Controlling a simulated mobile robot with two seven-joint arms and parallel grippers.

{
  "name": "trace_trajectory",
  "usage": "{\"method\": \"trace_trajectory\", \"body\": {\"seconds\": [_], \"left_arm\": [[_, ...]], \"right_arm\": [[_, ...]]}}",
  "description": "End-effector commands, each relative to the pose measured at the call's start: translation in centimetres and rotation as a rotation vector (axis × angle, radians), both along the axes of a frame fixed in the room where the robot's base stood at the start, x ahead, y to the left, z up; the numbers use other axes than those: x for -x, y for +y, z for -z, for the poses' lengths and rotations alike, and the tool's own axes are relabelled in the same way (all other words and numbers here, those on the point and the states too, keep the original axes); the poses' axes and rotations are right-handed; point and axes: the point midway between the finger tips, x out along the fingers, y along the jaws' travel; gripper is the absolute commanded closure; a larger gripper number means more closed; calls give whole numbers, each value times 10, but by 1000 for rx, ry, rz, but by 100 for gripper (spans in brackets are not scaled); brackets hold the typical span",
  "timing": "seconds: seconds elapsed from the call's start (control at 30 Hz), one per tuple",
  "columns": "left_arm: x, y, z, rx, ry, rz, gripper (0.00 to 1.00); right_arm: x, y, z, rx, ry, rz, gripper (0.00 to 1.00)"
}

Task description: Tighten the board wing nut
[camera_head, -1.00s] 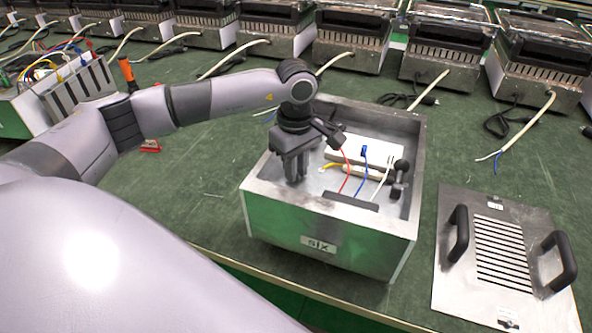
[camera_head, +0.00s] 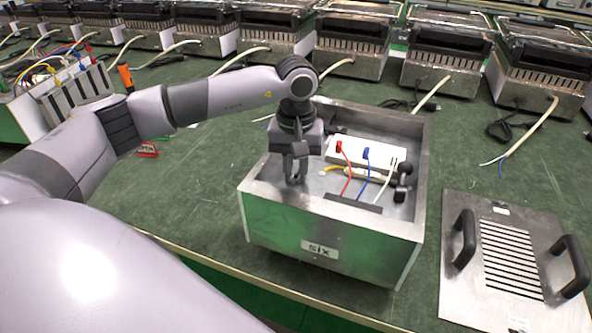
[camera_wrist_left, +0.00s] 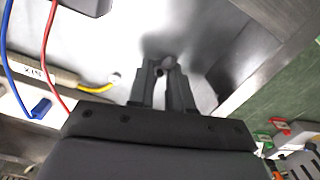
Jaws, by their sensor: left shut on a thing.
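An open metal box (camera_head: 285,215) labelled "six" stands on the green bench. My left gripper (camera_head: 293,181) points down inside its left part, with its fingertips close to the box floor. In the left wrist view the fingers (camera_wrist_left: 168,68) are nearly together on a small dark grey piece, the wing nut (camera_wrist_left: 168,62), at the metal floor. The fingers hide most of the wing nut, and its thread cannot be seen. My right gripper is not in view.
A white terminal block (camera_head: 350,149) with red, blue and white wires sits at the back of the box. The box walls stand close around my gripper. A slotted cover plate (camera_head: 458,290) with two black handles lies to the right. More heating units (camera_head: 350,62) line the back.

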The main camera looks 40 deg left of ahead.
Motion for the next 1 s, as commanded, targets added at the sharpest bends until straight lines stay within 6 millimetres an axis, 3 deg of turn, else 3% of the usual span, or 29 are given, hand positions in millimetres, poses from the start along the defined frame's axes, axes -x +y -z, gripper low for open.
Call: {"method": "trace_trajectory", "body": {"seconds": [0.7,0.73,0.8,1.0], "left_arm": [[-1,1,-1,-1,-3,74,100],[-1,1,-1,-1,-3,74,74],[-1,1,-1,-1,-3,74,55],[0,0,-1,0,-1,74,55]], "right_arm": [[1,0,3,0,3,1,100],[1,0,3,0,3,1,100],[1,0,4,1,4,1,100],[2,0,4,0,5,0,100]]}}
